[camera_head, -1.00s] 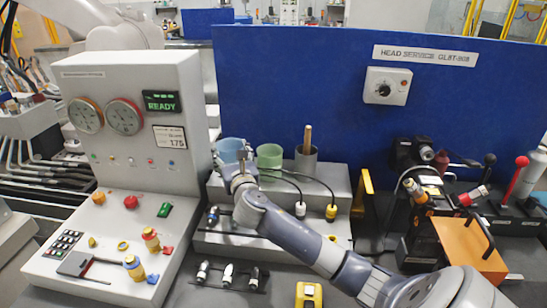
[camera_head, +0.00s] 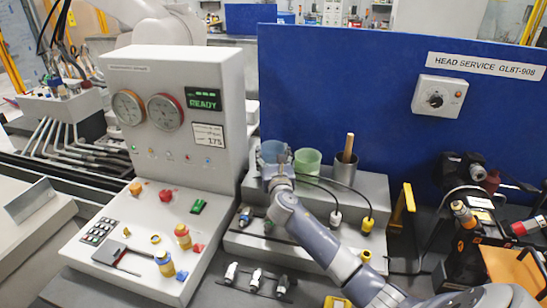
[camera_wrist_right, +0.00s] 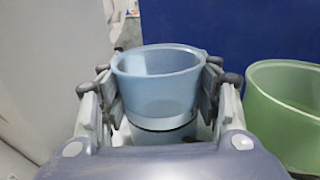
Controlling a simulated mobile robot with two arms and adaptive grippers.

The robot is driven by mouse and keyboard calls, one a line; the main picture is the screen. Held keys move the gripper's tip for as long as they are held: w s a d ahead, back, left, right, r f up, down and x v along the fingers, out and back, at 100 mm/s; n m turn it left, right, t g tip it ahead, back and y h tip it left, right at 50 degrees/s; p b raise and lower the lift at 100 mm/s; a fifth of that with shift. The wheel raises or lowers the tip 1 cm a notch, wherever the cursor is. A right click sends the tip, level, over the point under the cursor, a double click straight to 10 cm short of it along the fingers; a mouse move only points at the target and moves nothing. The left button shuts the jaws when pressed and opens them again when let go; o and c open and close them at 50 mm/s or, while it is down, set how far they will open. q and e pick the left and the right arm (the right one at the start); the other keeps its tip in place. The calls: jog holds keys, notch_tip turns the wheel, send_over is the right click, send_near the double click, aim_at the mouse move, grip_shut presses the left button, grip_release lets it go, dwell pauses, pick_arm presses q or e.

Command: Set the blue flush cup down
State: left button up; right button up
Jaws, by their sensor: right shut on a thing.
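The blue flush cup (camera_head: 272,150) is upright at the left end of the grey stepped stand (camera_head: 378,187), beside the green cup (camera_head: 308,160). My right gripper (camera_head: 280,158) is shut on the blue cup from the front. In the right wrist view the blue cup (camera_wrist_right: 158,80) sits between the two fingers of my right gripper (camera_wrist_right: 160,92), with the green cup (camera_wrist_right: 285,112) close on its right. I cannot tell whether the blue cup's base touches the stand. My left gripper is not in view.
A grey cup with a wooden handle (camera_head: 345,168) stands right of the green cup. The control panel box (camera_head: 165,75) is close on the left, and a blue wall (camera_head: 350,90) rises behind. Black cables with a white and a yellow end hang over the stand's front.

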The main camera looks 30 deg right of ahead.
jog(key=shift+f, duration=0.25)
jog(key=o, duration=0.8)
jog(key=shift+c, duration=0.2)
jog(key=shift+a+r, duration=0.1)
jog(key=b+v, duration=0.1)
jog(key=v, duration=1.1)
